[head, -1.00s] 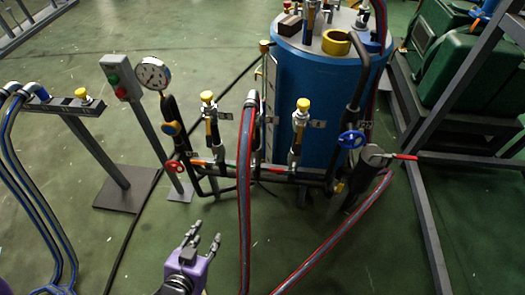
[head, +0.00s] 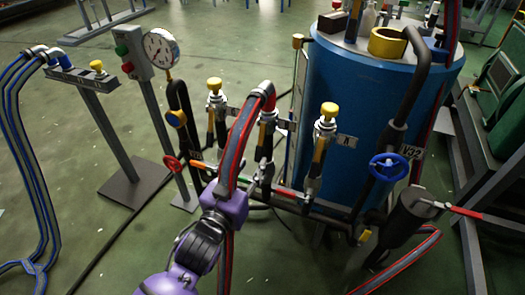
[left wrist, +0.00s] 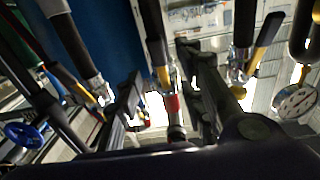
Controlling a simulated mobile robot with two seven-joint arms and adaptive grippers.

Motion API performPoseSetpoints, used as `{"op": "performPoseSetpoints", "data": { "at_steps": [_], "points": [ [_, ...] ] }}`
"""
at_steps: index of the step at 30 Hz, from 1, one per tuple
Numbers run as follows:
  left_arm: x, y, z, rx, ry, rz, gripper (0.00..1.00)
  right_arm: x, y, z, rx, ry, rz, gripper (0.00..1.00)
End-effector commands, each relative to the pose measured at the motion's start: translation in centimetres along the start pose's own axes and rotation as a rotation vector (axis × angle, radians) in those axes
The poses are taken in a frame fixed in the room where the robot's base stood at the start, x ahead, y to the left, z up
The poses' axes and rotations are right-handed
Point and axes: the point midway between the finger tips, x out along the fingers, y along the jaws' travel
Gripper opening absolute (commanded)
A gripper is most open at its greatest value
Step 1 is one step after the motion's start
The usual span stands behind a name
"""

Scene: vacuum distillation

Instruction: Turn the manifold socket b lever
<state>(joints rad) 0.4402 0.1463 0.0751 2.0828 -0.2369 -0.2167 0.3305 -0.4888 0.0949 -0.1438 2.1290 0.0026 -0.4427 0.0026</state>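The manifold (head: 290,205) stands in front of the blue tank with three upright sockets. The middle socket (head: 266,135) has a grey and red hose on top; the outer sockets (head: 213,125) and (head: 322,150) have yellow caps. I cannot read which is b. In the left wrist view, a yellow and black lever (left wrist: 157,50) stands at the middle socket, between the dark fingers of my left gripper (left wrist: 166,88). The fingers are apart; contact is not clear. In the head view my left gripper (head: 230,190) is low at the manifold, partly behind the hose. My right gripper is not in view.
The hose (head: 240,140) hangs close to my left gripper. A pressure gauge (head: 160,48) and red handwheel (head: 172,163) are at left, a blue handwheel (head: 389,167) at right. The blue tank (head: 340,110) stands behind. Open floor (head: 130,245) lies at front left.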

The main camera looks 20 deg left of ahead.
Motion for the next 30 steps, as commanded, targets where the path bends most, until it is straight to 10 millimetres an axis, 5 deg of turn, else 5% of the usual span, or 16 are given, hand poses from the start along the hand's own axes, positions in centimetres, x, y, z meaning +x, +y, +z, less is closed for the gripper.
{"op": "performPoseSetpoints", "data": {
  "at_steps": [9,21,30],
  "points": [
    [4.9,0.0,0.2,0.001,-0.001,0.0,0.36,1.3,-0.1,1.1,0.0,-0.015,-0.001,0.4],
    [5.9,0.0,0.1,0.001,-0.002,-0.001,0.36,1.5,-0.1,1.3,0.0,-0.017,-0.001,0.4],
    [5.8,0.0,0.1,0.001,-0.002,0.0,0.0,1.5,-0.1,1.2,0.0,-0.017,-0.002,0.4]
  ]
}}
